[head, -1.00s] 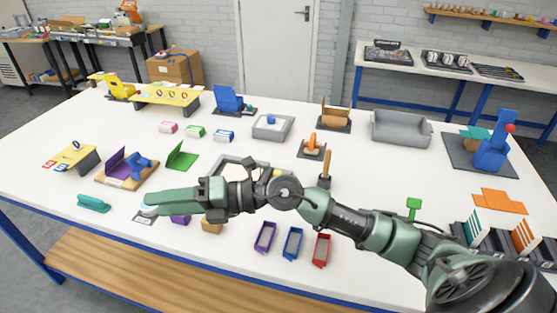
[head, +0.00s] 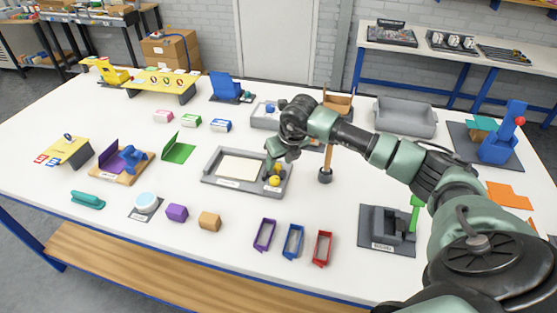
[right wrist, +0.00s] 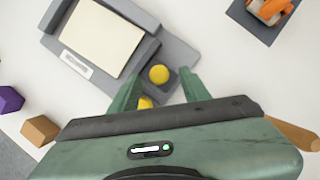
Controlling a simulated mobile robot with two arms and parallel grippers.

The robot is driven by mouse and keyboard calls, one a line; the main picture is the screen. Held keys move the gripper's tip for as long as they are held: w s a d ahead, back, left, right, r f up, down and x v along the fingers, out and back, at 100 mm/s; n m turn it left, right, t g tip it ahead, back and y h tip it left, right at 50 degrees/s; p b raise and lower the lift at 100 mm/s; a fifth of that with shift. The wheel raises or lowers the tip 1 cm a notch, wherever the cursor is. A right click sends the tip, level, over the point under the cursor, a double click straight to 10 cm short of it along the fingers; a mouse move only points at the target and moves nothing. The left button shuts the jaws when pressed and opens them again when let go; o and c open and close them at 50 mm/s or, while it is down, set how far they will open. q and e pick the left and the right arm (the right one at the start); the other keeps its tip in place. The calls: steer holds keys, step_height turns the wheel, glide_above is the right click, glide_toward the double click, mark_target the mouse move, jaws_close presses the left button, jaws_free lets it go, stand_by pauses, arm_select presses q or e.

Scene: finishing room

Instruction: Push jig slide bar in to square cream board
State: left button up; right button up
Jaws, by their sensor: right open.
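The cream board (head: 240,167) lies flat in a grey jig (head: 210,184) in the middle of the table. In the right wrist view the board (right wrist: 102,38) is at the upper left. A grey slide bar (right wrist: 139,58) runs along its right side. Two yellow knobs, one far (right wrist: 159,74) and one nearer (right wrist: 145,103), are beyond the bar, away from the board. My right gripper (right wrist: 158,90) is open, pointing down over the jig's right end. Its fingers lie either side of the knobs; contact cannot be told. In the head view the hand partly hides the bar. My left gripper is not in view.
A purple block (head: 177,212), a wooden block (head: 209,221) and several small open frames (head: 293,240) stand in front of the jig. A wooden-handled tool (head: 326,174) stands right of it.

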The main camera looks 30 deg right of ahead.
steer(key=shift+x, duration=0.8)
steer(key=shift+a, duration=0.1)
jaws_close()
stand_by(0.8)
